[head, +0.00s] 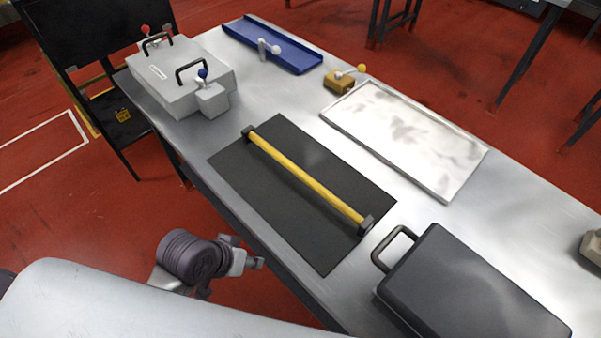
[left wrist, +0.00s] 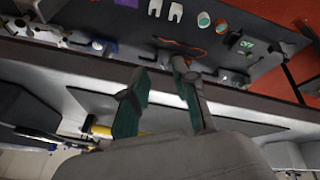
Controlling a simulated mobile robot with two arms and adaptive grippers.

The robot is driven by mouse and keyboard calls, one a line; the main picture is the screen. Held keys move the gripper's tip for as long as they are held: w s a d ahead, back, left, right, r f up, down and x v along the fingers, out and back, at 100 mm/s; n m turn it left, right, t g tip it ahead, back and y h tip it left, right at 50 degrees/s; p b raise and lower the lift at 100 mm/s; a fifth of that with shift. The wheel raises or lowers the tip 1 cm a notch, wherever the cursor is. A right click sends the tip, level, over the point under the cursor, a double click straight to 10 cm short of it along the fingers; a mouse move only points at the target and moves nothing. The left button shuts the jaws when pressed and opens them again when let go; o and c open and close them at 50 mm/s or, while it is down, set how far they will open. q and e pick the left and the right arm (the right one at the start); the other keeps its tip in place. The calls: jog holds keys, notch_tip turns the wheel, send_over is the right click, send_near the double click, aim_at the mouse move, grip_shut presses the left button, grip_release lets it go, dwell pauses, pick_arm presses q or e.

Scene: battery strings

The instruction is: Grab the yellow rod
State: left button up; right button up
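The yellow rod (head: 305,178) lies across a black mat (head: 285,215) on the metal table, with a dark block at each end. My left gripper (head: 248,253) is off the table's near edge, to the lower left of the mat and apart from the rod. In the left wrist view, the two teal-padded fingers of this gripper (left wrist: 161,75) stand apart with nothing held between them. A short yellow piece, seemingly part of the rod (left wrist: 101,131), shows at the lower left there, partly hidden. My right gripper is in neither view.
A black case with a handle (head: 470,290) stands right of the mat. A grey box with handles (head: 185,82) is at the far left. A blue tray (head: 290,52), a small brown block with a lever (head: 341,82) and a pale metal tray (head: 450,180) lie behind the mat.

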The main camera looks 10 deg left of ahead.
pick_arm(q)
jog(key=w+n+h, duration=0.1)
jog(key=w, duration=0.1)
jog(key=w+d+r+n+h, duration=0.1)
jog(key=w, duration=0.1)
jog(key=w+d+r+n+h, duration=0.1)
jog(key=w, duration=0.1)
jog(key=shift+d+r+t+h, duration=0.1)
jog(key=shift+r+t+h, duration=0.15)
jog(key=shift+t+h, duration=0.05)
jog(key=w+a+r+n+t+h, duration=0.15)
jog(key=w+r+n+h, duration=0.25)
jog(key=w+r+n, duration=0.4)
jog(key=m+p, duration=0.1)
send_near(312, 186)
jog(key=x, duration=0.4)
jog(key=shift+s+d, duration=0.1)
jog(key=shift+d, duration=0.15)
jog(key=x, duration=0.2)
jog(key=p+x, duration=0.1)
jog(key=x, duration=0.1)
jog(key=shift+w+d+f, duration=0.1)
jog(key=shift+w+f, duration=0.05)
jog(key=shift+w, duration=0.2)
jog(key=shift+w+d+f, duration=0.2)
jog(key=shift+d+f, duration=0.15)
grip_shut()
jog(key=shift+r, duration=0.1)
